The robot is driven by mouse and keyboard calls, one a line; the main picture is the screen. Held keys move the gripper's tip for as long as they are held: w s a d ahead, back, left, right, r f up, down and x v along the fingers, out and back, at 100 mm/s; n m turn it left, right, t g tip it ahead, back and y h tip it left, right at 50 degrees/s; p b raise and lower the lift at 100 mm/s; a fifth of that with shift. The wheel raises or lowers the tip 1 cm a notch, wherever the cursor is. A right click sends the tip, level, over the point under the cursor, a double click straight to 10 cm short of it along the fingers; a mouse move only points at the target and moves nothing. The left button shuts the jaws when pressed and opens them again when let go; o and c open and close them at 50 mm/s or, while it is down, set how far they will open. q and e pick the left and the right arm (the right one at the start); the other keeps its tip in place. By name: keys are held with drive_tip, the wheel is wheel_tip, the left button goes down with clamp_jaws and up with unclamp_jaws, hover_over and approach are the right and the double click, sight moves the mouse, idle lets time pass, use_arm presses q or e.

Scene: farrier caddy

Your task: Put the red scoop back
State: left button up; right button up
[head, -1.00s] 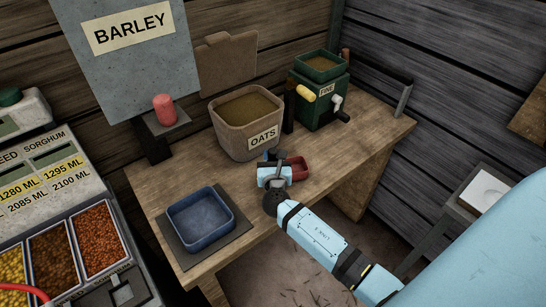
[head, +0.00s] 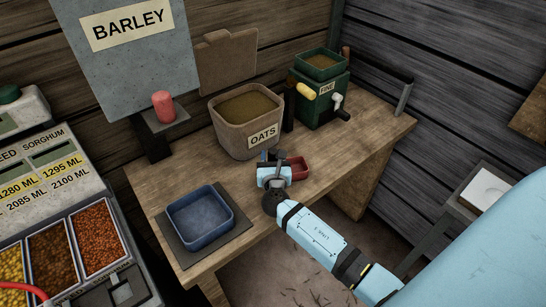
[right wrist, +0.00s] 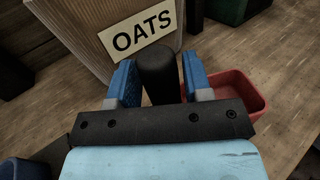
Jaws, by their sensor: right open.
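The red scoop (head: 299,168) rests on the wooden bench in front of the oats bin; its red bowl also shows in the right wrist view (right wrist: 236,90), to the right of my fingers. My right gripper (head: 270,163) is at the scoop, and its blue fingers are apart in the right wrist view (right wrist: 160,82). A black upright handle (right wrist: 158,72) stands between the fingers, with a gap visible at its sides. The join between handle and red bowl is hidden by my gripper. My left gripper is not in view.
The oats bin (head: 229,138) stands close behind my right gripper. A green mill (head: 318,107) is at the back right. A blue tray (head: 202,232) sits on a dark plate at the front left. A barley hopper (head: 145,88) stands at the back left. Bench space right of the scoop is clear.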

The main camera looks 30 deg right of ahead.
drive_tip(key=shift+w+a, duration=0.1)
drive_tip(key=shift+a, duration=0.05)
idle(0.5)
drive_tip(key=shift+d+p+v, duration=0.2)
drive_tip(key=shift+p+v, duration=0.2)
drive_tip(key=shift+v, duration=0.85)
drive_tip(key=shift+s+d+p+v, duration=0.1)
drive_tip(key=shift+d+p+v, duration=0.05)
drive_tip(key=shift+v, duration=0.6)
drive_tip(key=shift+s+d+p+v, duration=0.1)
drive_tip(key=shift+d+p+v, duration=0.05)
drive_tip(key=shift+v, duration=0.6)
drive_tip(key=shift+s+d+p+v, duration=0.1)
drive_tip(key=shift+d+p+v, duration=0.05)
drive_tip(key=shift+v, duration=0.55)
drive_tip(key=shift+a, duration=0.1)
drive_tip(key=o, duration=0.5)
drive_tip(key=shift+o, duration=0.2)
